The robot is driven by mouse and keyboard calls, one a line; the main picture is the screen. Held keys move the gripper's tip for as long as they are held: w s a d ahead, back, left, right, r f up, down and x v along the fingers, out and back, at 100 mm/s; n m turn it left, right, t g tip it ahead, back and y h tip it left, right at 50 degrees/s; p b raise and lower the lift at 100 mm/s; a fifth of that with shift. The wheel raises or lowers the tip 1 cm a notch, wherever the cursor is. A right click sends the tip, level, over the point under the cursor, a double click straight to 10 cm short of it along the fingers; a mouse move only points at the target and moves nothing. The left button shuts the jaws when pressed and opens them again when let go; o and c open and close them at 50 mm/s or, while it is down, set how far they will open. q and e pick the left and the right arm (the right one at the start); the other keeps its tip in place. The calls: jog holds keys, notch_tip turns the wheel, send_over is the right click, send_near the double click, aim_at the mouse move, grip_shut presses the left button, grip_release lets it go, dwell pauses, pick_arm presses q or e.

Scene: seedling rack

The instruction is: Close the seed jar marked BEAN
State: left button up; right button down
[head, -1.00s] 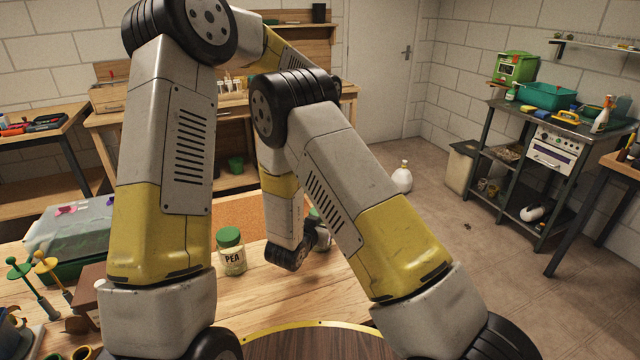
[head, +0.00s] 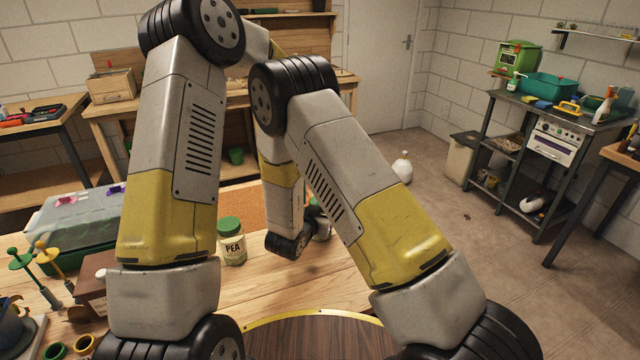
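A glass jar marked PEA (head: 231,246) stands upright on the wooden bench with its green lid on. A second jar (head: 323,232) stands to its right. It is mostly hidden behind my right arm, with only a bit of green and a slice of its side showing. Its label cannot be read, and I cannot tell whether its lid is on. No BEAN label is visible. A black wrist joint of mine is just left of this second jar.
A clear-lidded propagator box (head: 75,225) sits at the left of the bench. Green and yellow tools (head: 40,270) and a brown box (head: 92,290) are in front of it. The bench (head: 265,285) is bare in front of the PEA jar. A cork mat (head: 240,202) lies behind.

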pick_arm(q)
jog(key=shift+f, duration=0.45)
jog(key=c, duration=1.5)
jog(key=m, duration=0.5)
jog(key=o, duration=1.6)
jog(key=shift+o, duration=0.2)
notch_tip(320, 180, up, 12)
